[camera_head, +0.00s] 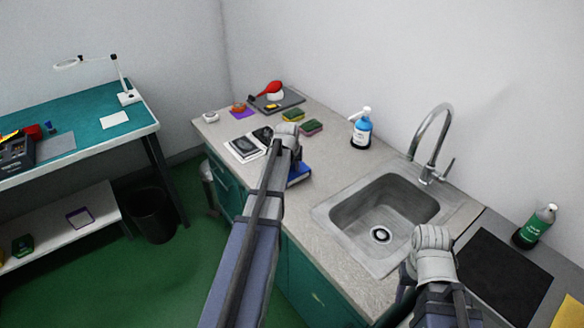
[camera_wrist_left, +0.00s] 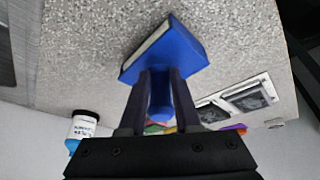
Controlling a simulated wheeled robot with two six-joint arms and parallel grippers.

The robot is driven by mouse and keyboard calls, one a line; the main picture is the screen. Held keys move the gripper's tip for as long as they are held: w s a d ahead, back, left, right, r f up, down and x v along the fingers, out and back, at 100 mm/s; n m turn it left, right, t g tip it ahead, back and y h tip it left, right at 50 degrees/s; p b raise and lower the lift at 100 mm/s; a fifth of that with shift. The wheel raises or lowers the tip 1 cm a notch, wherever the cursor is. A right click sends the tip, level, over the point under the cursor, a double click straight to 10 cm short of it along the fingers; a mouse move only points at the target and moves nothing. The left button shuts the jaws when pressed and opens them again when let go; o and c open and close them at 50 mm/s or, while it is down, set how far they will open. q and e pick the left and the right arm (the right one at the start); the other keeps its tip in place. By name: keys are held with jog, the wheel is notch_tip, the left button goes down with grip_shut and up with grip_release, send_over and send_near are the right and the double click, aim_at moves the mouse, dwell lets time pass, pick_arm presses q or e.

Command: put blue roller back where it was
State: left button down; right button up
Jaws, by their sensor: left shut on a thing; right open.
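The blue roller (camera_head: 299,174) has a blue head with a pale side face and a blue handle. In the left wrist view the roller (camera_wrist_left: 178,45) has its handle between the two dark fingers of my left gripper (camera_wrist_left: 160,80), which is shut on it. In the head view my left gripper (camera_head: 293,158) is over the counter, left of the sink, its fingers mostly hidden by the wrist. I cannot tell whether the roller touches the counter. My right gripper (camera_head: 406,276) is open and seems empty near the sink's front right corner; its fingers are partly hidden.
The counter (camera_head: 330,152) holds photo prints (camera_head: 244,148), sponges (camera_head: 311,127), a soap bottle (camera_head: 361,130) and a grey tray (camera_head: 290,99) with a red item. The sink (camera_head: 385,210) and tall faucet (camera_head: 433,140) stand right. A teal workbench (camera_head: 90,130) is at left.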

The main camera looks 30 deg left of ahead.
pick_arm(q)
jog(key=shift+s+d+f+b, duration=0.15)
jog(key=shift+s+f+b, duration=0.1)
jog(key=shift+f+b, duration=0.15)
jog(key=c, duration=1.1)
grip_release()
jog(key=shift+r, duration=0.1)
jog(key=shift+o, duration=1)
jog(key=o, duration=0.3)
jog(key=shift+w+a+r+p, duration=0.1)
jog(key=shift+a+r+p, duration=0.1)
jog(key=shift+r+p, duration=0.6)
jog(key=p+v, duration=1)
jog(key=v, duration=0.1)
jog(key=shift+d+p, duration=0.15)
jog(key=shift+p, duration=0.2)
